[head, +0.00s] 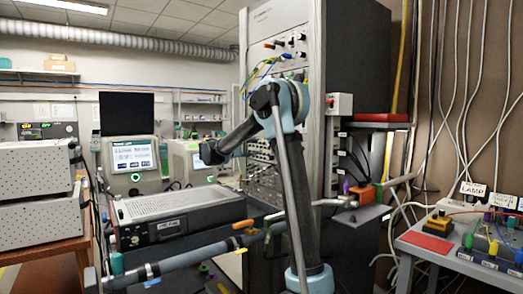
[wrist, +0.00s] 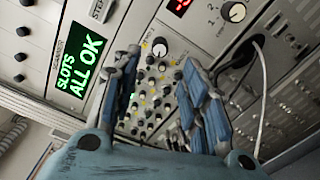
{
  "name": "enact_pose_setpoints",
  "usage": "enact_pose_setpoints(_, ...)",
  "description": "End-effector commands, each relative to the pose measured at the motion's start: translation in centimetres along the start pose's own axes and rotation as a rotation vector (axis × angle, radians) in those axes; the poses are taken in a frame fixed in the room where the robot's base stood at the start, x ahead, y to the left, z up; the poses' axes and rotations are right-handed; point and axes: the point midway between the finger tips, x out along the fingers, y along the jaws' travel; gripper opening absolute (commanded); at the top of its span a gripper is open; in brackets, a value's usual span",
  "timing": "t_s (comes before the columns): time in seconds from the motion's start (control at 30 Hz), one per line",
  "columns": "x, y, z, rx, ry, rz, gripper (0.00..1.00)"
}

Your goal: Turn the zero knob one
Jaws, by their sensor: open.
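In the wrist view, my gripper (wrist: 160,65) is open, with one blue-grey finger on each side of a panel of small knobs (wrist: 148,100). A larger round knob (wrist: 160,47) with a pale cap shows between and beyond the fingertips. Another round knob (wrist: 233,12) sits further right, near a red display. The labels are too small to tell which knob is zero knob one. Nothing is between the fingers, and I cannot tell that they touch the panel. In the head view, my gripper (head: 212,152) is dark, small and in front of the rack; its fingers are unclear there.
The tall instrument rack (head: 316,110) stands behind my arm. A green display (wrist: 80,66) reads "SLOTS ALL OK". A pale cable (wrist: 263,95) hangs at the panel's right. A silver instrument case (head: 180,205) lies left of my arm. A bench with wired devices (head: 490,240) is at right.

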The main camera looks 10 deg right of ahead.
Motion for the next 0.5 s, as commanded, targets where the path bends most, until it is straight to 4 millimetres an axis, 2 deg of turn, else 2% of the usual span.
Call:
enact_pose_setpoints(0.03, -1.0, 0.0, -0.1, 0.000, 0.002, 0.000, 0.41)
enact_pose_setpoints(0.2, -3.4, 0.0, -0.1, 0.000, 0.002, 0.000, 0.41)
enact_pose_setpoints(0.5, -4.6, 0.0, -0.1, 0.000, 0.000, -0.001, 0.41)
